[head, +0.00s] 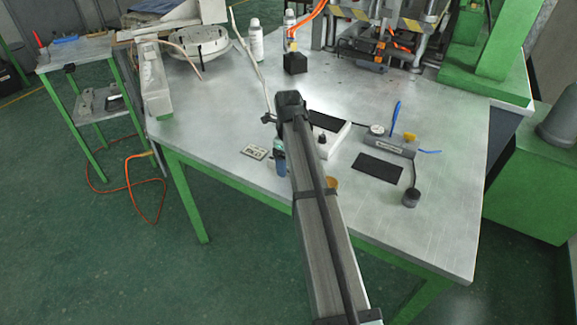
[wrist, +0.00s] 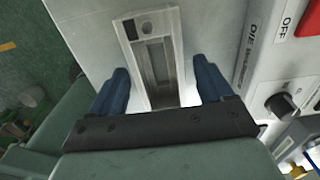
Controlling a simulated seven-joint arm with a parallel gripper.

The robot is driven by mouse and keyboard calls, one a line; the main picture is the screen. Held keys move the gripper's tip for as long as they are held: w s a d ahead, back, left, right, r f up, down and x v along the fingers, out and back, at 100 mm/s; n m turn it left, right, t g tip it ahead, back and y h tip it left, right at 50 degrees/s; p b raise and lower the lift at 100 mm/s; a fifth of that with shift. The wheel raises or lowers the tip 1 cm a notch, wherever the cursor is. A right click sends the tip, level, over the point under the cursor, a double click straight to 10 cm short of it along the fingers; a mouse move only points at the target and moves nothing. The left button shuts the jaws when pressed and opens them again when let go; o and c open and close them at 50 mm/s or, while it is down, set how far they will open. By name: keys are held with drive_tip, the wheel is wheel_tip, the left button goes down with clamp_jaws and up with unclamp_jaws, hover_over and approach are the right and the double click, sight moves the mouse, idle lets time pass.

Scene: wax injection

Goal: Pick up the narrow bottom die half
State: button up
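A narrow light-grey die half (wrist: 134,45), a long block with a recessed slot and a round hole, lies on the table in the wrist view. My gripper (wrist: 161,66) is open, with one blue finger to either side of the die half's near part. A clear gap shows on both sides, and nothing is held. The near end of the die half is hidden behind the gripper body. In the head view, a small pale die plate (head: 255,152) lies near the table's front edge, just left of my gripper (head: 281,163).
A white control box with a dark knob (wrist: 283,105) and a red OFF switch (wrist: 311,18) stands close on the right. A black mat (head: 377,167) and a grey tool holder (head: 390,144) lie further right. The table edge is close on the left.

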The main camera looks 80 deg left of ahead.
drive_tip(key=c, duration=1.3)
